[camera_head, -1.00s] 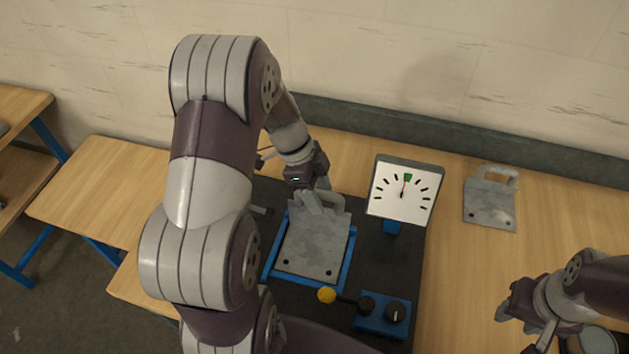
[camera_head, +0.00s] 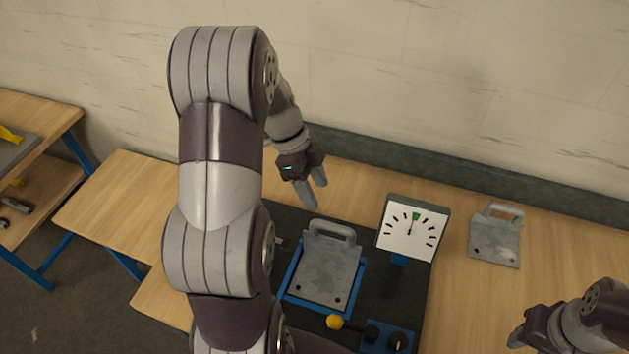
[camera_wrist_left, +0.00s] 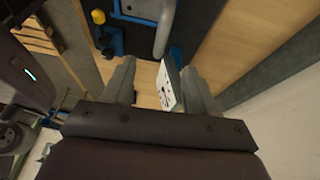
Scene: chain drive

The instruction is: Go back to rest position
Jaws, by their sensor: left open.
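My left gripper (camera_head: 314,193) is open and empty in the head view, raised above and behind the grey metal plate (camera_head: 328,272). Its two spread fingers (camera_wrist_left: 160,78) show in the left wrist view. The plate lies in a blue frame (camera_head: 312,305) on a dark base, its handle clear of the fingers. My right gripper (camera_head: 522,338) is at the lower right, partly cut off by the picture's bottom edge. Its jaw opening is not clear.
A white dial gauge (camera_head: 412,230) stands right of the plate. A second handled plate (camera_head: 496,236) lies on the wooden table at the right. A yellow-knobbed lever (camera_head: 335,322) sits in front. A wall closes off the back.

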